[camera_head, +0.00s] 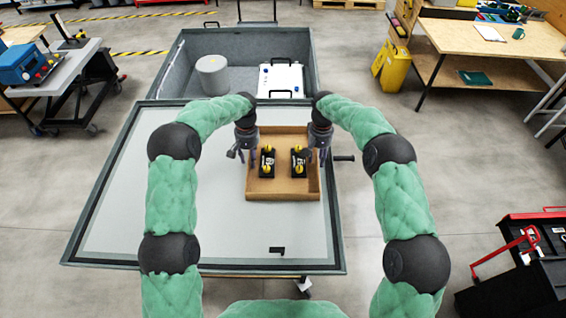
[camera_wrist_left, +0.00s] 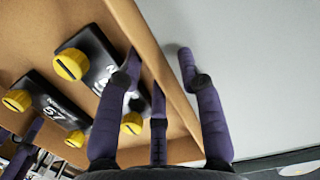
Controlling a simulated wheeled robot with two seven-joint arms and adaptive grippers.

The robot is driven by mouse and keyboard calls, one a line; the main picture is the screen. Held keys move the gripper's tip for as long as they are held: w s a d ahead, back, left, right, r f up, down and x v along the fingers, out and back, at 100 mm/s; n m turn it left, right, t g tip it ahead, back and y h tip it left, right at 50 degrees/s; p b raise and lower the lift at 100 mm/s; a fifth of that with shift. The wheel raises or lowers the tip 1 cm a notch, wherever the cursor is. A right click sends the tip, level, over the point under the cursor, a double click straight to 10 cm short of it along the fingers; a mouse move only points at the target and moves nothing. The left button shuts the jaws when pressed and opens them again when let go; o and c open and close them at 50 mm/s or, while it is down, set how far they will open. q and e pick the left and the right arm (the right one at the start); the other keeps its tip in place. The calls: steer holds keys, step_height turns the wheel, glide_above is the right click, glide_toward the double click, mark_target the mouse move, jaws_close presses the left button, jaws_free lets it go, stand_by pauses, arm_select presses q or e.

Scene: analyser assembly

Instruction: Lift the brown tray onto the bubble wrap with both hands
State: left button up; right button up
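The brown tray (camera_head: 284,190) lies flat on a pale grey surface and holds two black devices with yellow knobs. My left gripper (camera_head: 243,154) is at the tray's left wall. In the left wrist view its fingers (camera_wrist_left: 172,85) are spread, some inside the tray (camera_wrist_left: 150,55) and one outside, with a gap to the wall. My right gripper (camera_head: 318,156) is at the right wall, its fingers apart across the rim; fine contact there is too small to tell. I cannot make out bubble wrap with certainty.
A black handle sticks out right of the tray.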

arm_select(q)
steer(key=shift+f, duration=0.15)
arm_select(e)
steer(key=shift+f, duration=0.15)
arm_select(q)
jaws_close()
arm_select(e)
jaws_close()
